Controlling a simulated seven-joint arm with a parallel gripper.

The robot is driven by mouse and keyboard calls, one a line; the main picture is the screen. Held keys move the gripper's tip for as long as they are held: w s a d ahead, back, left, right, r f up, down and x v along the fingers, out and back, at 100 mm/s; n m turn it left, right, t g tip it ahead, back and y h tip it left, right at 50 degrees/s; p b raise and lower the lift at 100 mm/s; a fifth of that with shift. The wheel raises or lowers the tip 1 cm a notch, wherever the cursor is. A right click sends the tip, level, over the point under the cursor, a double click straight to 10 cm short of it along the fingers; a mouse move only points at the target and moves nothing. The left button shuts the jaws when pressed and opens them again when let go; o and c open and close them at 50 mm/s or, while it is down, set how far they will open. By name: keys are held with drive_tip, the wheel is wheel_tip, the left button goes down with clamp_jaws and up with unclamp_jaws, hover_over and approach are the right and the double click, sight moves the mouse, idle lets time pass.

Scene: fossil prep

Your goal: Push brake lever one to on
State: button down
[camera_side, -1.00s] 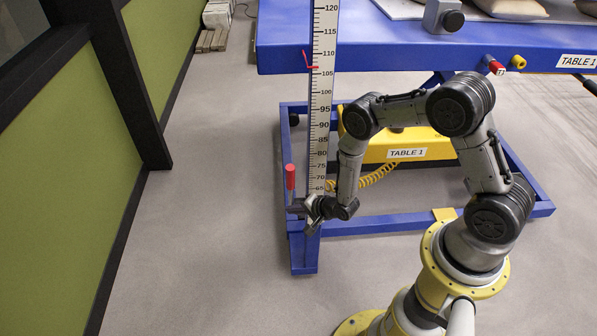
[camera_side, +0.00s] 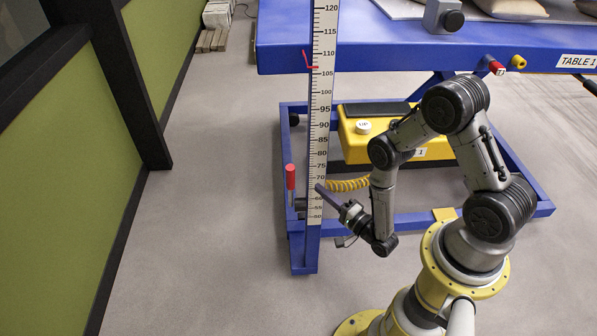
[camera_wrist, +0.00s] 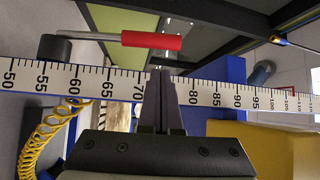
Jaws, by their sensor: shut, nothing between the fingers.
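The brake lever (camera_side: 290,178), with a red grip and a metal shaft, stands upright at the table frame's near left corner. In the wrist view the same lever (camera_wrist: 150,40) lies across the top, its red end pointing right and its dark pivot at left. My gripper (camera_side: 319,188) is shut and empty, to the right of the lever and apart from it in the side view. In the wrist view its closed fingertips (camera_wrist: 160,73) overlap the scale near the 75 mark, below the red grip. No other brake lever can be made out clearly.
The white measuring scale (camera_side: 323,100) stands upright close to my fingers. The blue table (camera_side: 400,60) and its frame are behind it. A yellow box (camera_side: 362,148) with a white "UP" button and a coiled yellow cable (camera_side: 348,185) sit inside the frame. Open floor lies left.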

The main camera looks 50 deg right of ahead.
drive_tip(key=w+r, duration=0.1)
drive_tip(key=w, duration=0.9)
drive_tip(key=shift+d, duration=0.35)
